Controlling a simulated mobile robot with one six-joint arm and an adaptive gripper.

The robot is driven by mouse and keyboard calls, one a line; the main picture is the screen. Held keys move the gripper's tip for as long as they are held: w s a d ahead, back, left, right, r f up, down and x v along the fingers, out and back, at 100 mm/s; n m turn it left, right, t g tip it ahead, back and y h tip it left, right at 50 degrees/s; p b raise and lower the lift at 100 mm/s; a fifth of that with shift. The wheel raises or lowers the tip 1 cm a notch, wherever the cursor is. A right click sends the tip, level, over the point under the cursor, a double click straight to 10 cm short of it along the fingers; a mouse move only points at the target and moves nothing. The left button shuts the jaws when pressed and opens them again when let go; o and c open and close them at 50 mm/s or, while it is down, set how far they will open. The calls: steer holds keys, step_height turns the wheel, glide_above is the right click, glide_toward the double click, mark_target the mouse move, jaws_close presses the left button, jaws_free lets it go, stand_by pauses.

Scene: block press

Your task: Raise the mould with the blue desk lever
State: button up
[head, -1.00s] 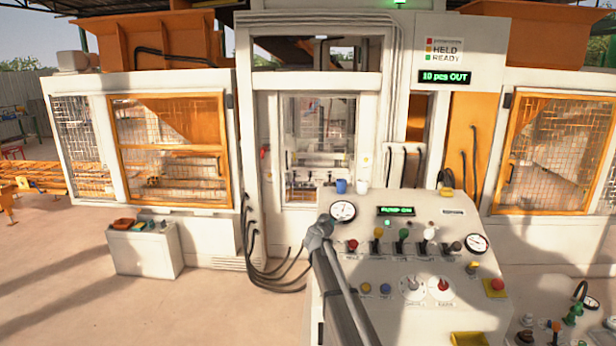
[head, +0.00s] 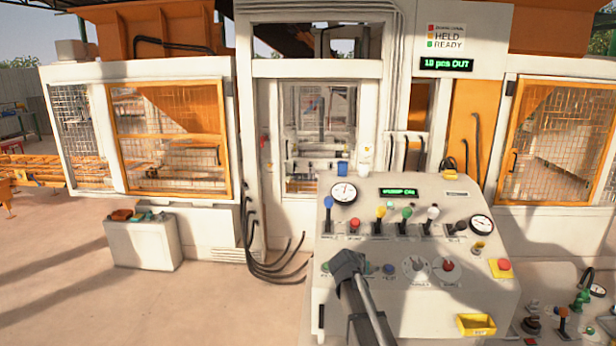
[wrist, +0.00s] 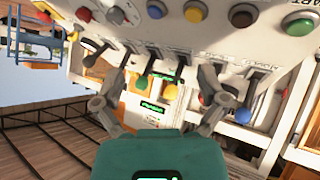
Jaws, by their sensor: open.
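The blue desk lever (head: 328,203) stands upright at the left end of the lever row on the sloping desk, in front of a round gauge. In the wrist view, which looks upside down, its blue knob (wrist: 243,116) shows on the right, outside the right finger. My gripper (wrist: 163,76) is open and empty, its fingers apart over the row, with the yellow (wrist: 169,92) and green levers between them in the picture. Contact cannot be judged. In the head view I see my arm but not the fingers. The mould is not clearly discernible behind the press window (head: 320,120).
Red (head: 354,225), yellow (head: 381,212), green (head: 406,213), white (head: 432,212) and black levers stand right of the blue one. Knobs, buttons and a red stop button (head: 504,265) lie lower. The desk display (head: 398,192) reads PUMP ON.

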steer(key=s+f+n+g+y+b, duration=0.1)
steer(key=s+f+g+y+b, duration=0.1)
steer(key=s+f, duration=0.5)
steer(key=s+a+f+n+g+y+b, duration=0.1)
steer(key=s+f+b, duration=0.5)
steer(key=s, duration=0.8)
steer(key=s+a+f+n+g+y+b, duration=0.1)
steer(key=s+f+g+y+b, duration=0.3)
steer(key=s+f, duration=0.5)
steer(key=shift+s+a+n+g+b, duration=0.15)
steer(key=shift+s+n+g+b, duration=0.35)
steer(key=shift+s+g, duration=0.45)
steer(key=shift+s, duration=0.1)
steer(key=shift+c, duration=0.2)
steer(key=c, duration=0.4)
steer(key=shift+c, duration=0.2)
